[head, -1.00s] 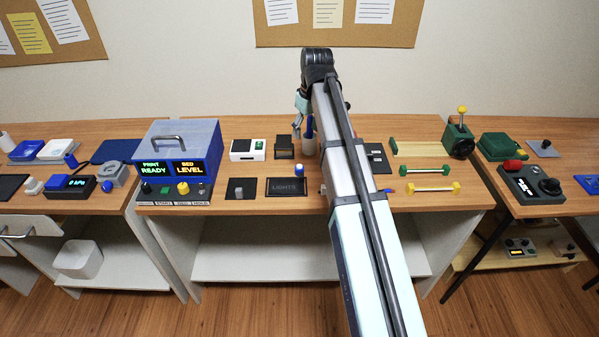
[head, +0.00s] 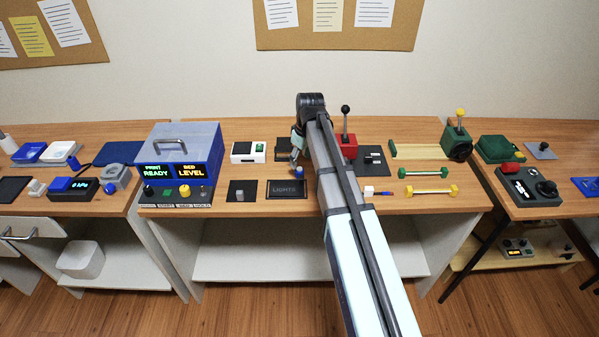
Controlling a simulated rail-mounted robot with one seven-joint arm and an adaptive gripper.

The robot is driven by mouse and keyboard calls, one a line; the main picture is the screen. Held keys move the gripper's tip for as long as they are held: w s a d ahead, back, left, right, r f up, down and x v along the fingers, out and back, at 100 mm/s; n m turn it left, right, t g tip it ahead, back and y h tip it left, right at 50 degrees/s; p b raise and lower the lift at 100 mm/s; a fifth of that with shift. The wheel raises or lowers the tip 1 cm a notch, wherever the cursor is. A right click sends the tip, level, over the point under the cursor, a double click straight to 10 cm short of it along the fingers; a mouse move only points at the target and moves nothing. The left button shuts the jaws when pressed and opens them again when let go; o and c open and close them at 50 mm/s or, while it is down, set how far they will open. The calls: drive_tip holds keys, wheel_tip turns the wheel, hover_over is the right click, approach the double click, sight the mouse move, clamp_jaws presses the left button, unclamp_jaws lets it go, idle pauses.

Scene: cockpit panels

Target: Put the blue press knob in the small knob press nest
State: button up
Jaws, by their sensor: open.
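The blue press knob (head: 299,171) appears to be the small blue piece on the middle table, just behind the right end of the LIGHTS panel. My gripper (head: 296,161) is open and points down just above and beside this knob; contact cannot be told at this size. The arm link covers the area to the right of it. A red press-like block (head: 347,149) with a black ball lever stands right of my arm, partly hidden by it. A dark plate (head: 374,163) with small fittings lies beside it. I cannot tell which part is the small knob nest.
The LIGHTS panel (head: 286,189) lies in front of the gripper. A dark box (head: 284,147) and a white switch box (head: 248,152) stand to the left. A blue console (head: 180,151) is farther left. Green (head: 423,172) and yellow (head: 431,190) bars lie right.

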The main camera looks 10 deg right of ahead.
sight(300, 170)
drive_tip(key=shift+w+a+f+p, duration=0.15)
drive_tip(key=shift+f+p, duration=0.3)
drive_tip(key=shift+f, duration=0.9)
drive_tip(key=shift+w+f+p, duration=0.15)
drive_tip(key=shift+f+p, duration=0.25)
drive_tip(key=shift+f, duration=0.95)
clamp_jaws()
